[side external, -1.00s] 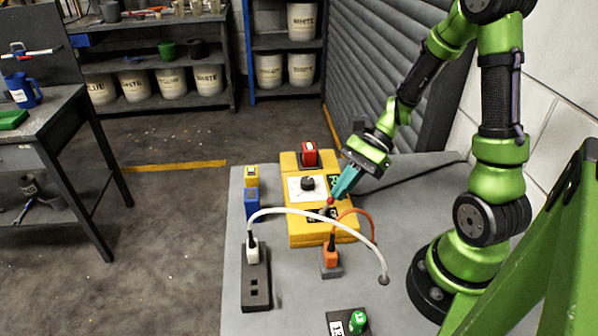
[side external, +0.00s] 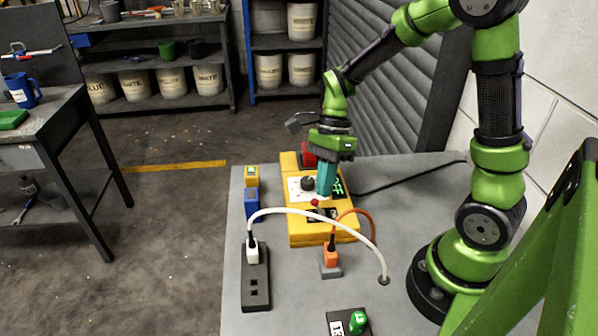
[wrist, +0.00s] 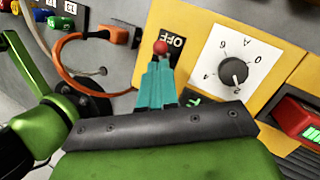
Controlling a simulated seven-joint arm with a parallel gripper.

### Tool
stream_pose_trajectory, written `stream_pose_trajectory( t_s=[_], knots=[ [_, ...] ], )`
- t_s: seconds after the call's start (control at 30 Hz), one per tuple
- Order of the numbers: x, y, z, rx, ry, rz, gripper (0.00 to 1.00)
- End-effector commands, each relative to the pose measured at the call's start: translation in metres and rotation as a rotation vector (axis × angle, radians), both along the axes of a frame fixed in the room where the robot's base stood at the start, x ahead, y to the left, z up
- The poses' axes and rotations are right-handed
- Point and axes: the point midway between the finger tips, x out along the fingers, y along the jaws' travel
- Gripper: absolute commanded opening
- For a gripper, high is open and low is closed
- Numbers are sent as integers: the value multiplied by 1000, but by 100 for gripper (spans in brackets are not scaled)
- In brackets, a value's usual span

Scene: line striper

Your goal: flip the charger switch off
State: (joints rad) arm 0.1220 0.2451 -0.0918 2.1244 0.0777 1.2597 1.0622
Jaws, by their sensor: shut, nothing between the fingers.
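The yellow charger (side external: 300,233) lies on the grey table. Its switch is a lever with a red ball tip (side external: 314,202), rising from a black plate on the charger's front part. In the wrist view the red ball (wrist: 161,47) shows just beyond my fingertips, beside the word OFF (wrist: 176,44); the lever's stem is largely hidden. My gripper (side external: 325,194) points down over the charger, its teal fingers shut and empty. In the wrist view my gripper (wrist: 159,64) is close behind the ball; I cannot tell whether they touch.
A black dial (wrist: 234,71) on a white plate and a red battery (wrist: 300,118) with green bars sit on the charger. A white cable (side external: 300,211) and an orange cable (side external: 352,212) arch in front. A power strip (side external: 256,280) and blue block (side external: 252,205) stand left.

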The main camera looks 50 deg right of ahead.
Motion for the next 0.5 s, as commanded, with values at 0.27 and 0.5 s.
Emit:
stream_pose_trajectory(
  t_s=[0.27,0.5],
  knots=[
    [0,0,5,1,-3,0,0],
    [0,0,15,2,-4,-1,0]
  ],
)
